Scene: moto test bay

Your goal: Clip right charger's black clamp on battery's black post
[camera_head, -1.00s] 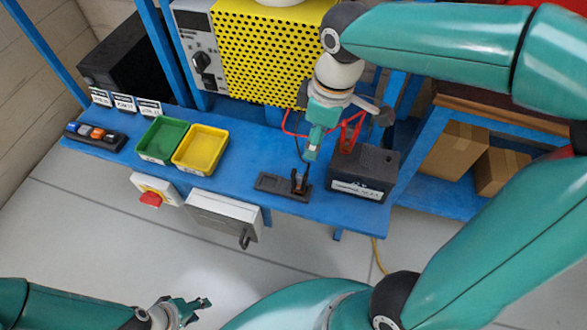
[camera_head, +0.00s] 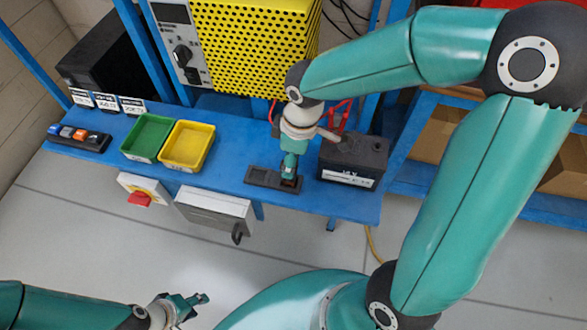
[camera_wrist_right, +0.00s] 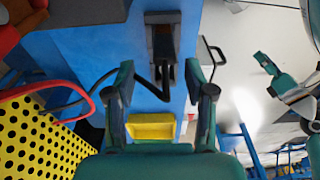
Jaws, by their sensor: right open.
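My right gripper (camera_head: 289,178) is low over the black holder (camera_head: 262,178) on the blue bench. In the right wrist view my right gripper (camera_wrist_right: 163,85) is open, with its fingers on either side of the black clamp (camera_wrist_right: 165,72), which sits at the holder (camera_wrist_right: 161,22) with a black cable. The fingers hide the clamp in the head view. The black battery (camera_head: 350,162) stands right of the gripper; its black post is not clear. Red clamp parts (camera_head: 341,115) show behind it. The yellow perforated charger (camera_head: 265,45) is behind. My left gripper (camera_head: 196,301) is open and empty, away from the bench.
Green (camera_head: 147,136) and yellow (camera_head: 187,146) bins stand left on the bench (camera_head: 230,168). A red knob (camera_head: 139,198) and a grey box (camera_head: 214,208) hang on its front edge. A red cable (camera_wrist_right: 60,88) loops near the charger in the right wrist view.

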